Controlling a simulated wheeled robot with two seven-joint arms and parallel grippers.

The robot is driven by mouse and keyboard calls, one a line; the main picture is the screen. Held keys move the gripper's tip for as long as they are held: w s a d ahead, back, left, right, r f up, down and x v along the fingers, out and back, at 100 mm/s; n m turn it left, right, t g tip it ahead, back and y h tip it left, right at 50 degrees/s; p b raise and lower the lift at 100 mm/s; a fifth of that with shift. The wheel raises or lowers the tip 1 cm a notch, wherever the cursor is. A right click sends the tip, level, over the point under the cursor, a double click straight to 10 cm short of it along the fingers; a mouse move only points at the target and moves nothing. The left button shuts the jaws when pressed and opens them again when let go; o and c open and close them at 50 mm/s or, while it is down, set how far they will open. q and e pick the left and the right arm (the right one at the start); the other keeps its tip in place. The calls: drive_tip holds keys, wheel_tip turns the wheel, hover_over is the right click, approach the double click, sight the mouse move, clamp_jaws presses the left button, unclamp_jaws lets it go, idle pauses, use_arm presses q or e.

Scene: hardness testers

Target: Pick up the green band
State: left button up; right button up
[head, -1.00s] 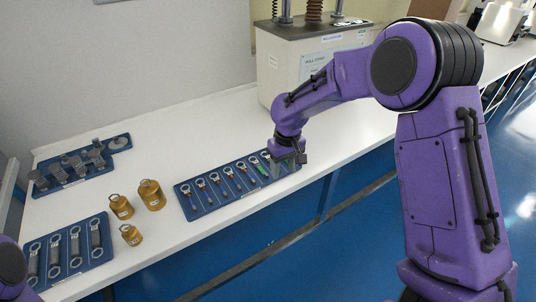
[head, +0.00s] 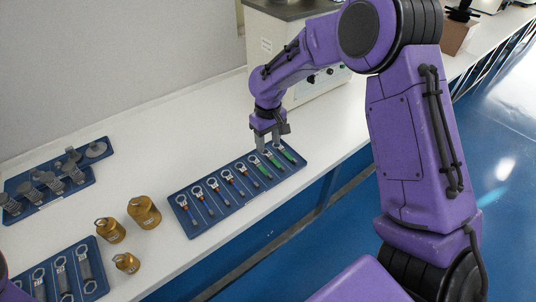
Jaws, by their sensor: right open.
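A blue tray (head: 210,220) on the white bench holds a row of ring-ended tools with coloured bands. Two tools at its right end have green bands, one at the far right (head: 289,156) and one just left of it (head: 273,160). The others show red, orange or blue parts. My right gripper (head: 270,149) is open, pointing down at the ring ends of these two green-banded tools. I cannot tell whether its fingers touch either one; they partly cover the ring ends. My left gripper is out of view.
Brass weights (head: 144,212) stand left of the tray. Two more blue trays, one with grey metal parts (head: 40,200) and one with ringed tools (head: 98,262), lie farther left. A pale tester machine (head: 315,88) stands behind my right arm. The bench's front edge runs close to the tray.

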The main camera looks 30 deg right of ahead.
sight(269, 154)
drive_tip(key=f, duration=0.5)
drive_tip(key=shift+d+f+p, duration=0.25)
drive_tip(key=shift+d+p, duration=0.05)
drive_tip(key=shift+p, duration=0.05)
clamp_jaws()
drive_tip(key=shift+w+r, duration=0.1)
drive_tip(key=shift+r, duration=0.05)
